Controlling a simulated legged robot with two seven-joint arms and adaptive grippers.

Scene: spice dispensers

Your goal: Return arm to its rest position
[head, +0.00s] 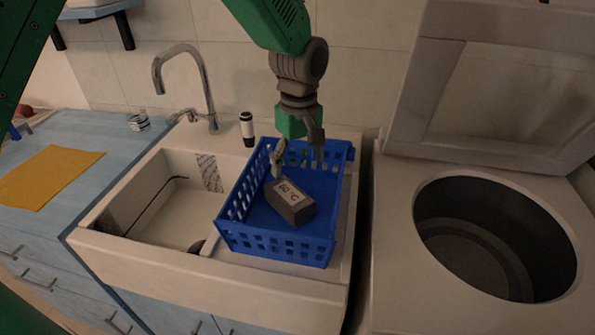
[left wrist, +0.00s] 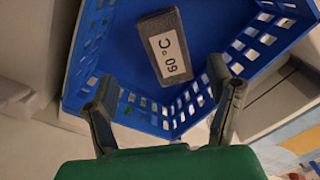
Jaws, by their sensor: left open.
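My left gripper (head: 297,153) is open and empty above the far side of a blue basket (head: 272,243). A dark grey block (head: 290,202) with a white label lies tilted inside the basket, apart from the fingers. In the left wrist view the block (left wrist: 166,47) shows the label "60 °C". There my two open left fingers (left wrist: 165,92) reach in from below, with the basket wall between and beyond them. My right gripper is not in view.
The basket sits on the right part of a white sink (head: 150,262) with a faucet (head: 205,90). A dark bottle (head: 247,130) stands behind the sink. To the right is an open top-loading washer (head: 480,240) with its lid raised. A yellow cloth (head: 50,175) lies on the blue counter.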

